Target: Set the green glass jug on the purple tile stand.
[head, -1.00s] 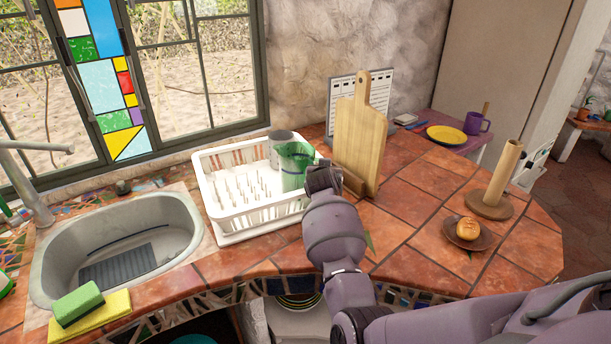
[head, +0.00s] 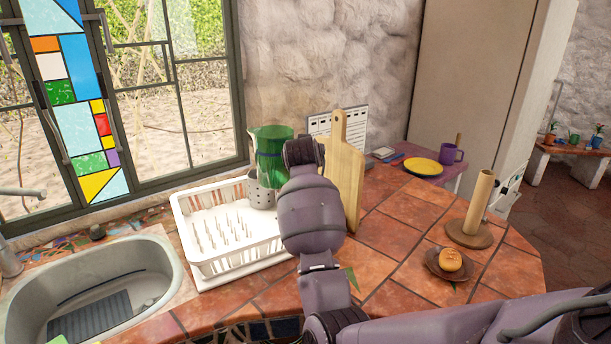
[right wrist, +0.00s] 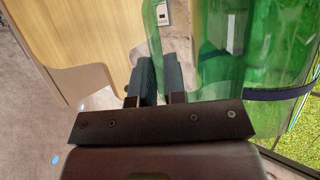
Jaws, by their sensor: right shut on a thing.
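The green glass jug (head: 272,150) is held upright in the air above the back right of the dish rack. My right gripper (head: 303,152) is shut on it from its right side. The right wrist view shows the jug (right wrist: 235,55) close to the gripper's dark fingers (right wrist: 155,80), which appear to grip its handle; the exact contact is partly hidden. A purple-topped surface (head: 460,174), which looks like the purple stand, is at the back right beyond the counter, apart from the jug. My left gripper is not in view.
A wooden cutting board (head: 346,165) stands upright just right of the gripper. A white dish rack (head: 205,262) and grey cutlery cup (head: 260,195) are below. A yellow plate (head: 424,167) and purple mug (head: 449,154) are on the purple surface. A paper-towel post (head: 478,205) stands at right.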

